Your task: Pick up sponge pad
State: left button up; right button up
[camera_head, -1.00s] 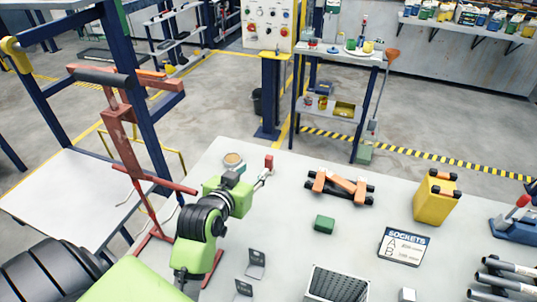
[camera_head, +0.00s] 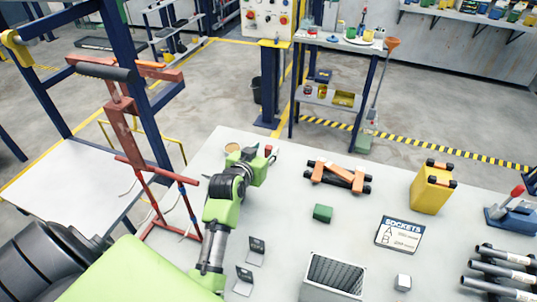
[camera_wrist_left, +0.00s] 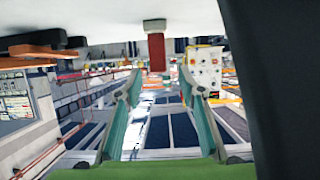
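A small green block (camera_head: 323,213), which looks like the sponge pad, lies on the white table (camera_head: 290,185) in the head view. I cannot make it out in the left wrist view. My left gripper (camera_head: 271,158) is over the table's far left part, up and left of the block and apart from it. In the left wrist view its two fingers (camera_wrist_left: 160,112) stand wide apart with nothing held between them. A small red item (camera_wrist_left: 156,50) shows beyond the fingers, and in the head view it is partly hidden by the gripper. My right gripper is not in view.
Orange-and-black clamps (camera_head: 338,177) lie behind the block. A yellow canister (camera_head: 431,190), a sockets sign (camera_head: 400,234) and a dark-faced box (camera_head: 335,275) are around it. A red stand (camera_head: 140,165) is left of my arm. Bare table lies between gripper and block.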

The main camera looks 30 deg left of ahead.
aim_at(268, 147)
pick_arm(q)
jog(key=shift+p+x, duration=0.3)
jog(key=shift+x, duration=1.55)
jog(key=shift+d, duration=0.1)
grip_shut()
